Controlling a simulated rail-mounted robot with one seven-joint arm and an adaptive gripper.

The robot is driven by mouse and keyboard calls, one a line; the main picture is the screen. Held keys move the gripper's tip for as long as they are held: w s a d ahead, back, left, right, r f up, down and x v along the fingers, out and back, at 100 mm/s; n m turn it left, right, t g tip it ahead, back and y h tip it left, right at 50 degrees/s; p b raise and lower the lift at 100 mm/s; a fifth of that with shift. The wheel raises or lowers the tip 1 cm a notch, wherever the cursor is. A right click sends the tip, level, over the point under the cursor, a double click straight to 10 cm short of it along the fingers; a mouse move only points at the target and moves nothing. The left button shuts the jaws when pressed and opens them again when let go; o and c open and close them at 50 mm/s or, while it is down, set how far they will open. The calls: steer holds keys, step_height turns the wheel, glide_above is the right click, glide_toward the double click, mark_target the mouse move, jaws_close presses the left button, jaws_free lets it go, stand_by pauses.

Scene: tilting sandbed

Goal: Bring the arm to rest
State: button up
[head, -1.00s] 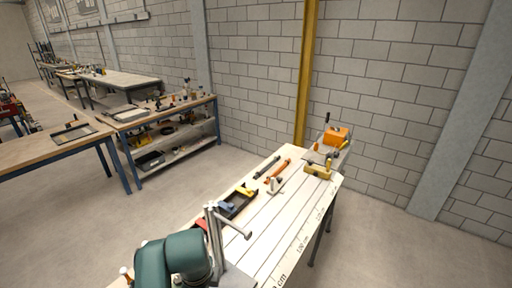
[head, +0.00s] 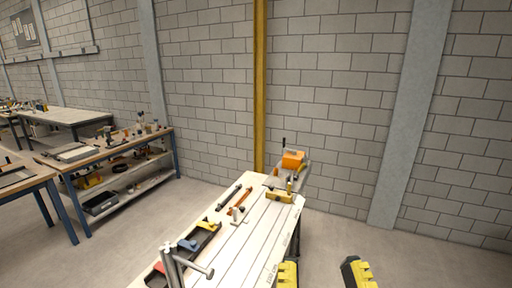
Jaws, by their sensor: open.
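My gripper (head: 322,273) shows at the bottom edge of the head view, right of centre. Its two black and yellow fingers stand well apart, with only grey floor seen between them, and it is empty. The left finger overlaps the near right edge of the slotted pale workbench (head: 243,249); the right finger is over the floor. The rest of my arm is out of view.
On the bench are a grey post with a side bar (head: 173,265), a dark tray (head: 198,238) with blue and yellow items, an orange-handled tool (head: 240,200), a yellow block (head: 279,196) and an orange box (head: 292,159). Floor is clear to the right.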

step_height(320, 180, up, 24)
steer(key=p, duration=2.1)
steer(key=shift+w, duration=0.1)
